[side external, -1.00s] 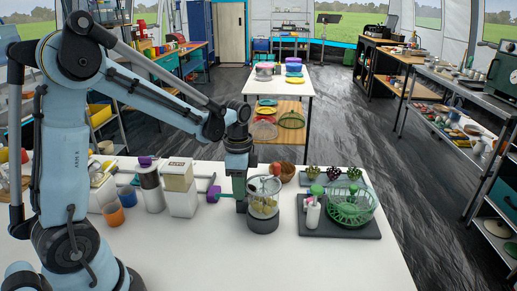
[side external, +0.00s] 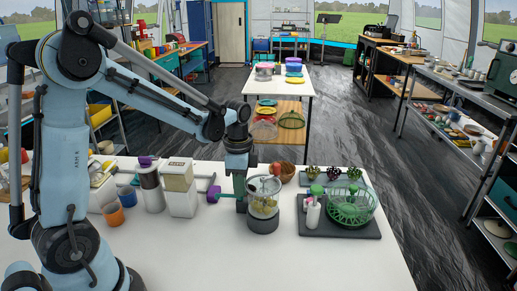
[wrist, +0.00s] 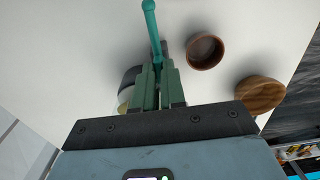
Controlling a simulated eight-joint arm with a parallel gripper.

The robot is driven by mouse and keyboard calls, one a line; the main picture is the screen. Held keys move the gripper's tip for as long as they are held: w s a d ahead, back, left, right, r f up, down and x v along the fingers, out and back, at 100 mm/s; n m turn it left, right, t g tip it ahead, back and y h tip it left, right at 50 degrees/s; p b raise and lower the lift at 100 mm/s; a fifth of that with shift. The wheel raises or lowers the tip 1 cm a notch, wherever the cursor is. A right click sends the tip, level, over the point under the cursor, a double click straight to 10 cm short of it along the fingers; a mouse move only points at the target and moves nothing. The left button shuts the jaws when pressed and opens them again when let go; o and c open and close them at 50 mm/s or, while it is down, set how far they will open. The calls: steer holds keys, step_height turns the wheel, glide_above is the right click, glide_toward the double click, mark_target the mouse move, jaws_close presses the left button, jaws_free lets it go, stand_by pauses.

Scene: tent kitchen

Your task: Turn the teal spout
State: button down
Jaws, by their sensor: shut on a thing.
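The teal spout (wrist: 153,32) is a slim rod with a rounded end. In the wrist view it runs from the top edge down to my gripper (wrist: 163,72). The green fingers are shut on its near end, and they hide the part between them. In the side view my gripper (side external: 240,190) points down at the left side of a clear jar (side external: 264,204) on a dark base. A short teal piece (side external: 228,195) shows left of the fingers. From this side I cannot tell how the spout joins the jar.
A purple knob (side external: 213,194) lies close left of my gripper. White appliances (side external: 180,190) and an orange cup (side external: 113,214) stand farther left. A dark tray (side external: 340,226) with a green basket (side external: 351,205) and a white bottle (side external: 312,215) is on the right. The front of the white table is clear.

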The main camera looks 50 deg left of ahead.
steer(key=shift+m, duration=0.3)
stand_by(0.6)
steer(key=m, duration=0.4)
steer(key=shift+m, duration=0.3)
steer(key=m, duration=0.4)
steer(key=shift+m, duration=0.3)
steer(key=m, duration=0.9)
steer(key=shift+m, duration=0.4)
steer(key=c, duration=1.2)
jaws_free()
